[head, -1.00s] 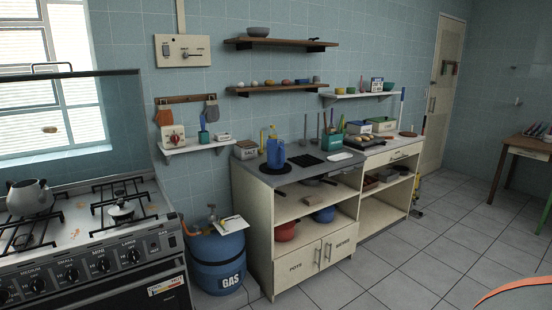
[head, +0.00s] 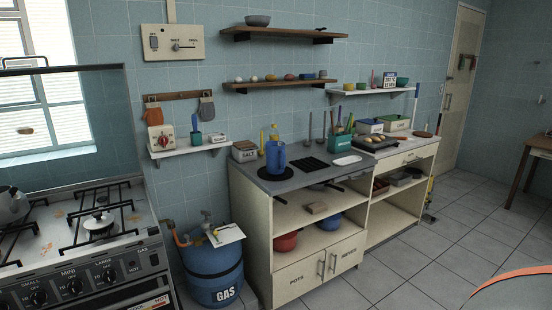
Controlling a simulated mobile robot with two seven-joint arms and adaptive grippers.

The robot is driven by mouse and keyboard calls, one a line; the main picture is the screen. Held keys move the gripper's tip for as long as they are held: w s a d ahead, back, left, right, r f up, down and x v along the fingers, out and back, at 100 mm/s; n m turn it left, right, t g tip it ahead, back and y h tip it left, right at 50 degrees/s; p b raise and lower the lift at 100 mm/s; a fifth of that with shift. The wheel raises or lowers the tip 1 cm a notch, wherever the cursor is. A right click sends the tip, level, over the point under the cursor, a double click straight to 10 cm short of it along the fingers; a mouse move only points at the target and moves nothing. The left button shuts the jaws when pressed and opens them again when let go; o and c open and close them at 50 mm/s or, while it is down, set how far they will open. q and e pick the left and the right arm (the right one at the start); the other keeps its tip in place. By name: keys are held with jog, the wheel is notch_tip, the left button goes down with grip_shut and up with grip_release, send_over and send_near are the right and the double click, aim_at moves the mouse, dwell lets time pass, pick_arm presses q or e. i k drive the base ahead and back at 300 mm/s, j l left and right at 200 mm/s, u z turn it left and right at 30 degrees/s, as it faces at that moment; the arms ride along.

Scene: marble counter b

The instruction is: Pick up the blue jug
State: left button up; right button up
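The blue jug (head: 275,158) stands upright on the grey counter top (head: 262,184) of the cream cabinet, near its left end and beside a round black plate. A yellow-capped bottle stands behind it. The jug appears small and some way off. Neither of my grippers shows in the head view. An orange curved edge at the lower right corner cannot be identified.
A blue gas cylinder (head: 213,270) stands between stove and cabinet. A salt box (head: 245,151) and a green utensil holder (head: 341,144) are on the counter. Tiled floor (head: 430,255) at the right is free.

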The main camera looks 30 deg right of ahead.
aim_at(275, 154)
jog(key=i+l, duration=0.2)
jog(key=l, duration=0.15)
jog(key=i+l+u, duration=0.1)
jog(key=l, duration=0.25)
jog(key=i+l, duration=0.2)
jog(key=l, duration=0.2)
jog(key=i+l+u, duration=0.1)
jog(key=l, duration=0.25)
jog(key=i+l, duration=0.25)
jog(key=l, duration=0.15)
